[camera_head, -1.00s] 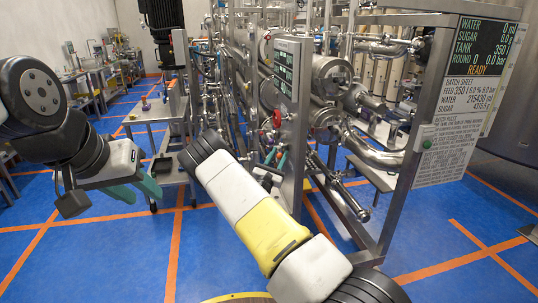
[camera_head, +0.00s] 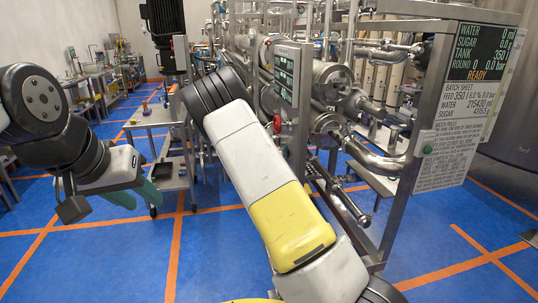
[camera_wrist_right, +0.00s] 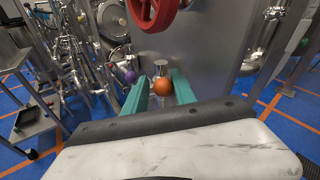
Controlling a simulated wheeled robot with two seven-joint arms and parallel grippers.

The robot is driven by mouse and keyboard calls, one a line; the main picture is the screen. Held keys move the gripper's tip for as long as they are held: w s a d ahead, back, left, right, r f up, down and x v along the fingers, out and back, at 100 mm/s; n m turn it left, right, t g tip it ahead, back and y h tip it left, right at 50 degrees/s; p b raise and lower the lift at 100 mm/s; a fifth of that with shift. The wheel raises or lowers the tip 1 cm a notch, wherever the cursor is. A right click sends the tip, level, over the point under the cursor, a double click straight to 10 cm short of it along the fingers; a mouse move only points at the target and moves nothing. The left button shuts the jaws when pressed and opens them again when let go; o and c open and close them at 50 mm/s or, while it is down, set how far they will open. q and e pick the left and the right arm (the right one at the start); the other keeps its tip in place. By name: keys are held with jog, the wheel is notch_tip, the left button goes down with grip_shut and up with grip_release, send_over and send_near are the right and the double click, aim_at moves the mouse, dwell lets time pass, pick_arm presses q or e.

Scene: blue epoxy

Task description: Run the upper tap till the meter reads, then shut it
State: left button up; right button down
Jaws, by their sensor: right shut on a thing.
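My right gripper (camera_wrist_right: 160,90) has its teal fingers on either side of an orange ball knob (camera_wrist_right: 162,86), which sits on a short metal stem in front of a steel panel. A red handwheel (camera_wrist_right: 155,10) is above it in the wrist view; it also shows in the head view (camera_head: 277,124). A purple ball knob (camera_wrist_right: 131,76) is to the left. My right arm hides the right gripper in the head view. The display board (camera_head: 481,50) reads water 0 ml, sugar 0.0 g and READY. My left gripper (camera_head: 136,195) is open and empty over the floor.
A column with small screens (camera_head: 286,75) stands beside the pipework. A batch sheet (camera_head: 466,105) hangs below the display board. A steel trolley (camera_head: 158,118) stands left of centre. Blue floor (camera_head: 110,260) with orange lines is clear at front left.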

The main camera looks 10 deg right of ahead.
jog(key=shift+w+r+n+g+y, duration=0.1)
jog(key=shift+w+n+g+y, duration=0.2)
jog(key=shift+g, duration=0.3)
jog(key=shift+w+r+n+g+y, duration=0.1)
jog(key=shift+w+n+g+y, duration=0.1)
jog(key=shift+n+g, duration=0.3)
jog(key=c, duration=1)
grip_release()
jog(key=shift+w+r, duration=0.1)
jog(key=shift+a+r, duration=0.1)
jog(key=shift+r, duration=0.05)
jog(key=v, duration=0.7)
jog(key=shift+s+a+r, duration=0.1)
jog(key=shift+s+a, duration=0.05)
jog(key=shift+s, duration=0.1)
